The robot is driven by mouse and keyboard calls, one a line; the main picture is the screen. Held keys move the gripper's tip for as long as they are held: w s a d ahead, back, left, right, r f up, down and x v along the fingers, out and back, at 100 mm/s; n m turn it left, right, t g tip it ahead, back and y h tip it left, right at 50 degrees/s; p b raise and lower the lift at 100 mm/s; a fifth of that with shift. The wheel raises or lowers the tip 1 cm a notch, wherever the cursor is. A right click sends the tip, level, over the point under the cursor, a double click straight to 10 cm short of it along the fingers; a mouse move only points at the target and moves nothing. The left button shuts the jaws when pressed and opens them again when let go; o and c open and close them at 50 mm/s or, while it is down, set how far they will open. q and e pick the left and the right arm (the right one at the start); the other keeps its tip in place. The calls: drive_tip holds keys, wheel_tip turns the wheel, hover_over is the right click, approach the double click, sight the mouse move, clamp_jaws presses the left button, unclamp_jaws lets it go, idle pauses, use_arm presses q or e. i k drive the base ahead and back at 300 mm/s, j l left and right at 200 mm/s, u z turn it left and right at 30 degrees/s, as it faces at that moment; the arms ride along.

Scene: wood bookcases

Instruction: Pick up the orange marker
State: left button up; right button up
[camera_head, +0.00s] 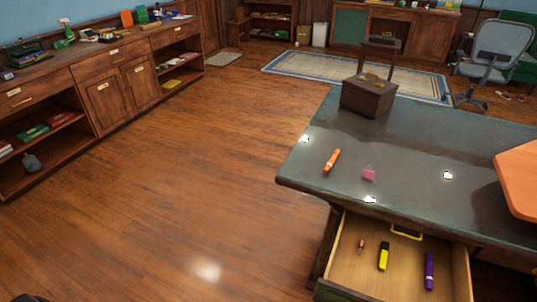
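The orange marker (331,161) lies on the dark green top of the desk (415,150), near its left edge. Nothing touches it, and it lies at a slant.
A pink clip (369,174) lies right of the marker. A brown box (369,95) stands at the desk's far end. An orange block (519,180) is cut off at the right. The open drawer (345,268) holds a yellow marker (383,256) and a purple marker (429,271). Floor left is clear.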

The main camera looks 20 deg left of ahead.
sight(327, 169)
drive_tip(key=u, duration=0.25)
drive_tip(key=z, duration=0.4)
drive_tip(key=j+z, duration=0.15)
drive_tip(key=z, duration=0.25)
drive_tip(key=i+z, duration=0.1)
drive_tip(key=z, duration=0.3)
drive_tip(key=j+z, duration=0.15)
drive_tip(key=z, duration=0.25)
drive_tip(key=j+z, duration=0.2)
drive_tip(key=j, duration=0.2)
drive_tip(key=j+z, duration=0.25)
drive_tip(key=j, duration=0.2)
drive_tip(key=k+j+z, duration=0.2)
drive_tip(key=j, duration=0.2)
drive_tip(key=j+z, duration=0.25)
drive_tip(key=j, duration=0.15)
drive_tip(key=k+j+z, duration=0.2)
drive_tip(key=j, duration=0.2)
drive_tip(key=j+z, duration=0.2)
drive_tip(key=j, duration=0.2)
drive_tip(key=k+j+z, duration=0.25)
drive_tip(key=i+j, duration=0.05)
